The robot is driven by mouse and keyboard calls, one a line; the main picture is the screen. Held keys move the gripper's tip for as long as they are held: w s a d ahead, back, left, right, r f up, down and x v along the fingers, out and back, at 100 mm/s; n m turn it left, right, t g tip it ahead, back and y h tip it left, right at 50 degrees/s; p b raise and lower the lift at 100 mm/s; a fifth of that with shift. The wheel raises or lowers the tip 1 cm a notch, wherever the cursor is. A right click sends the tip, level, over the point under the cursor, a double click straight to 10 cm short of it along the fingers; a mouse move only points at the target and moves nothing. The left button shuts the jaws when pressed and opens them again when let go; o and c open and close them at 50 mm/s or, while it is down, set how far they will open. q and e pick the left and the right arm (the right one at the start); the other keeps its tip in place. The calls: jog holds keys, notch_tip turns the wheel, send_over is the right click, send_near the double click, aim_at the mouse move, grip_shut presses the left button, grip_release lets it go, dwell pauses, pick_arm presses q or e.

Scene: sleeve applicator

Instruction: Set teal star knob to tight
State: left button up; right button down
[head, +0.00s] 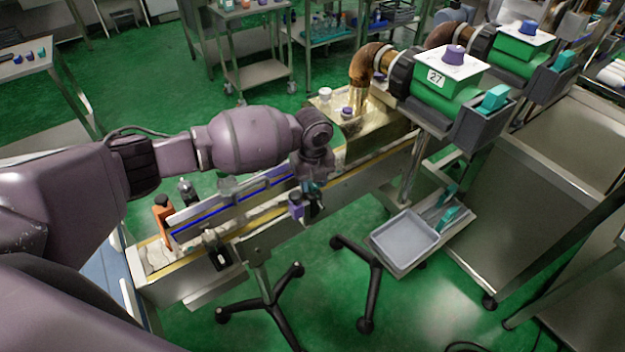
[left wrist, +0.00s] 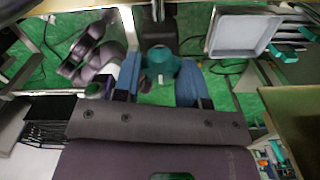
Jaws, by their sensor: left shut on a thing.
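The teal star knob (left wrist: 160,62) shows in the left wrist view, between the two blue fingers of my left gripper (left wrist: 160,84). The gripper is shut on it, with one finger on each side. In the head view my left gripper (head: 311,192) is at the front side of the conveyor, pointing down, and largely hides the knob. The knob's pointing direction and any marks for its setting cannot be made out. My right gripper is in neither view.
The conveyor (head: 255,235) carries a blue-striped guide rail. An orange post (head: 162,220) and a black clamp (head: 215,250) stand left of the gripper. A grey tray (head: 404,238) is at the right, with teal-handled tools beside it. The green machine (head: 440,100) labelled 27 stands behind.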

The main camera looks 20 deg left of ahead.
pick_arm(q)
jog(key=o, duration=0.9)
notch_tip(320, 180, up, 11)
jog(key=shift+f+b, duration=0.1)
jog(key=shift+b, duration=0.4)
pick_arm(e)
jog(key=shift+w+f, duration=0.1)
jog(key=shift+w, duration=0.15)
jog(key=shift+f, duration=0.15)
